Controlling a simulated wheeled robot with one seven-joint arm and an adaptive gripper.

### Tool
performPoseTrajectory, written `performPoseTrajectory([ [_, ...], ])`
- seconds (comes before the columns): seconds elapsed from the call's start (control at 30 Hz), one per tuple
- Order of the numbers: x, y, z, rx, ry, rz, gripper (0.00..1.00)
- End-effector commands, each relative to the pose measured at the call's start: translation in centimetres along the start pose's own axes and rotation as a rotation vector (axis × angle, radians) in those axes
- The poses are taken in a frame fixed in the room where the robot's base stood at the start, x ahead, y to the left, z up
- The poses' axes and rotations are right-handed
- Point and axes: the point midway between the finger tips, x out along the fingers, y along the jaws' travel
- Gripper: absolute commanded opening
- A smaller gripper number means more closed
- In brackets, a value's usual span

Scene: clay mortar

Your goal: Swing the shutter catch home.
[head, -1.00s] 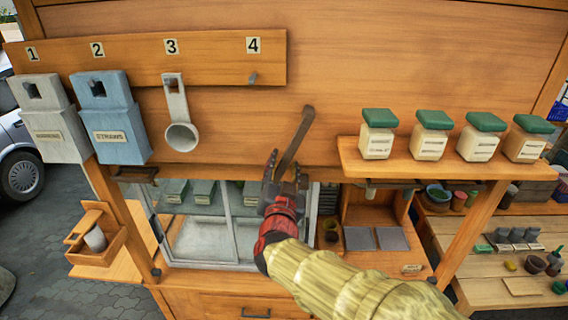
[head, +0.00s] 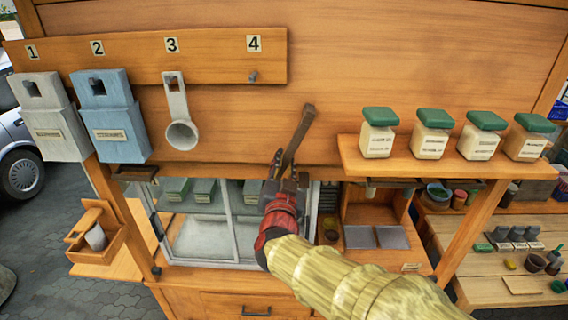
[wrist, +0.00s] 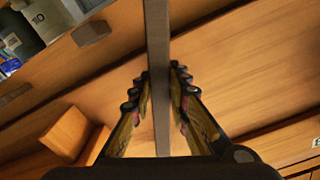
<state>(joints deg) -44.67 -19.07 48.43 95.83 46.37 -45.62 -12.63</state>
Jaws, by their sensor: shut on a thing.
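The shutter catch, a dark flat metal bar (head: 298,137), is on the wooden shutter panel (head: 340,60) in the head view. It leans with its upper end to the right. My gripper (head: 286,172) is shut on the lower part of the bar. In the wrist view the bar (wrist: 158,60) runs upright between the fingers of my gripper (wrist: 160,90), with the wood behind it. The fingers hide the bar's lower end in the head view.
A shelf (head: 440,168) with several green-lidded jars stands right of the bar. A numbered rail (head: 200,62) holds two boxes and a scoop (head: 180,128) at left; peg 4 is bare. A glass-fronted case (head: 210,230) sits below my gripper.

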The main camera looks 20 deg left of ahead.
Motion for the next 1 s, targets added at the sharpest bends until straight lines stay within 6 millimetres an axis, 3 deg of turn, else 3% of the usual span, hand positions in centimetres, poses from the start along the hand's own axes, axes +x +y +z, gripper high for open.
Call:
performPoseTrajectory([
  [0.57, 0.0, 0.1, 0.0, -0.007, 0.000, 0.001, 0.00],
  [0.9, 0.0, 5.0, -0.9, -0.354, 0.001, 0.003, 0.00],
  [1.0, 0.0, 5.6, -1.1, -0.414, 0.000, 0.002, 0.00],
])
